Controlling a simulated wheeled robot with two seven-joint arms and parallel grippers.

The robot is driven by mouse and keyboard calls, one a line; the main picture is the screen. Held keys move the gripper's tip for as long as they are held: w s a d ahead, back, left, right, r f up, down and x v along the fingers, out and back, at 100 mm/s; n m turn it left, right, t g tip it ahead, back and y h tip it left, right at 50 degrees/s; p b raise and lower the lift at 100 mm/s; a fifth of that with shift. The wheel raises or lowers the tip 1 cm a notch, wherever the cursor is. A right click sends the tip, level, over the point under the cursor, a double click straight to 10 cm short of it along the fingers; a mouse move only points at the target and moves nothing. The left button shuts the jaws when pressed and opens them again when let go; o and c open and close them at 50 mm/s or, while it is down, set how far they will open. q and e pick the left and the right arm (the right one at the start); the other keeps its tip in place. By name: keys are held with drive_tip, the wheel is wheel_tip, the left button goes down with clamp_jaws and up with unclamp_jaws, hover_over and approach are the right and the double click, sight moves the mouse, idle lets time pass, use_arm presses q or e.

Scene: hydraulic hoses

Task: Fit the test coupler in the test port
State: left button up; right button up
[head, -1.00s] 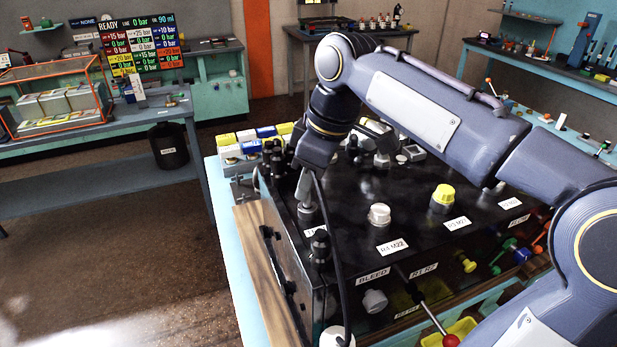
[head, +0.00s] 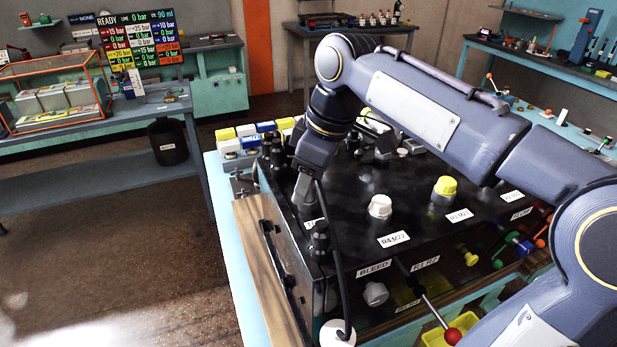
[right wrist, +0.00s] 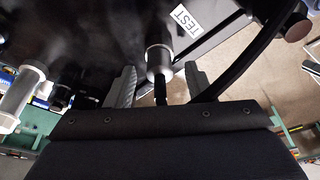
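My right gripper (head: 301,198) points down over the near-left corner of the black box top. In the right wrist view its two fingers (right wrist: 160,88) stand apart, with visible gaps on both sides of a metal cylinder (right wrist: 158,58) with a dark narrow stem. This cylinder stands beside the TEST label (right wrist: 185,20), which marks the test port. I cannot tell where the coupler ends and the port begins. A black hose (head: 338,265) runs from beside the gripper down the box front; it also shows in the right wrist view (right wrist: 250,62). My left gripper is out of view.
Black knobs (head: 319,237) stand close to the gripper. A white-capped fitting (head: 380,206) and a yellow-capped one (head: 444,188) stand to its right. A red-ball lever (head: 452,335) sticks out in front. A display board (head: 138,45) stands on the back-left bench.

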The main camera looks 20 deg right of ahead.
drive_tip(key=shift+r, duration=0.1)
drive_tip(key=v, duration=0.7)
drive_tip(key=shift+r, duration=0.3)
drive_tip(key=shift+s, duration=0.1)
